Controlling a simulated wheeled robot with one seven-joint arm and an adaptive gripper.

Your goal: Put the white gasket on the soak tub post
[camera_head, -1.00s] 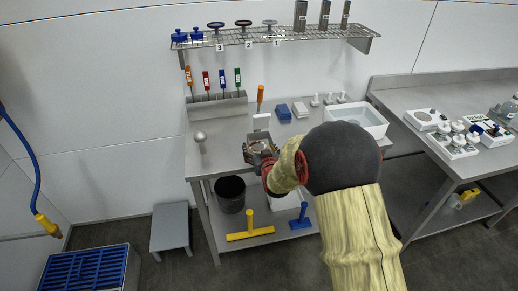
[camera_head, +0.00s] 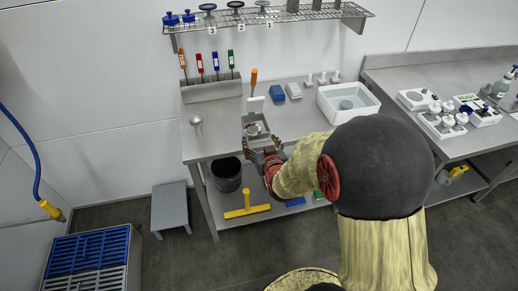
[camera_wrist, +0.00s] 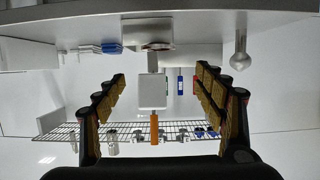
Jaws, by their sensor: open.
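My gripper (camera_head: 262,144) is open at the front edge of the bench, next to a small metal tray (camera_head: 247,121). A pale round piece (camera_head: 254,129) is in the tray; I cannot tell whether it is the white gasket. The white soak tub (camera_head: 326,104) stands on the bench to the right, with a grey round thing (camera_head: 347,104) inside. A post cannot be made out clearly there.
A wire shelf (camera_head: 270,20) hangs above; a dark bucket (camera_head: 227,175) is below.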

